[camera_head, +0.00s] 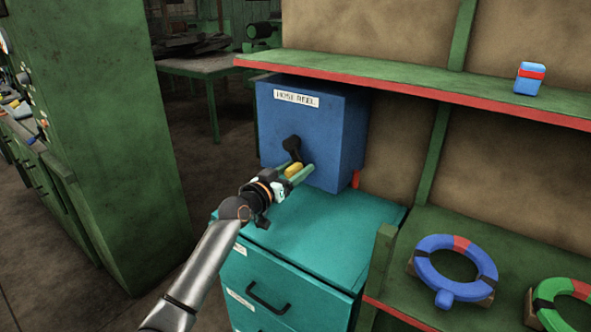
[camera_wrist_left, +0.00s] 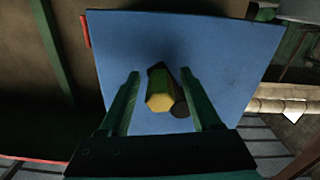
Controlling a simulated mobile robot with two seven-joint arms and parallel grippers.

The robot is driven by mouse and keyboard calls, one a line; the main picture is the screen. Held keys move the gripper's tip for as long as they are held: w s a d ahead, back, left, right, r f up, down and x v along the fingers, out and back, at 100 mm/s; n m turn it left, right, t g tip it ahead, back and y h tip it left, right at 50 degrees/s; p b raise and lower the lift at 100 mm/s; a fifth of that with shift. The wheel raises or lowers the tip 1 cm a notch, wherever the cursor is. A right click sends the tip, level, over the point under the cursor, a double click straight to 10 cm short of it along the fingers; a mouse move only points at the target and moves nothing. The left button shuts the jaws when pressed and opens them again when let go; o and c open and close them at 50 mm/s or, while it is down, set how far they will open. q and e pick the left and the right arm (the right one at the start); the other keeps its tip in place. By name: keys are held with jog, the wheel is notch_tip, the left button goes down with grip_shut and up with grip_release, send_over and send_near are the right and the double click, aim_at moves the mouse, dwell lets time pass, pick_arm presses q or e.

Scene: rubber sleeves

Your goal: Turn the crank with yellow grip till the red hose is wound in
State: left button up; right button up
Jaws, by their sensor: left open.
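The blue hose reel box (camera_head: 323,130), labelled "HOSE REEL", stands on a teal drawer cabinet (camera_head: 330,230). Its black crank arm (camera_head: 292,148) is on the front face, with the yellow grip (camera_head: 293,170) at its lower end. The red hose (camera_head: 356,179) shows as a short end at the box's lower right side. My left gripper (camera_head: 302,172) is open, its fingers on either side of the yellow grip. In the left wrist view the yellow grip (camera_wrist_left: 160,95) lies between the two green fingers, with gaps on both sides. My right gripper is not in view.
A green shelf board (camera_head: 430,85) with a red edge runs beside and above the box, carrying a small blue and red item (camera_head: 529,78). A blue ring (camera_head: 453,270) and a green ring (camera_head: 565,303) sit on the lower shelf. A green cabinet (camera_head: 120,130) stands at left.

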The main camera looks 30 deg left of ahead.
pick_arm(q)
jog(key=shift+c, duration=0.4)
grip_shut()
jog(key=shift+r, duration=0.1)
dwell(0.8)
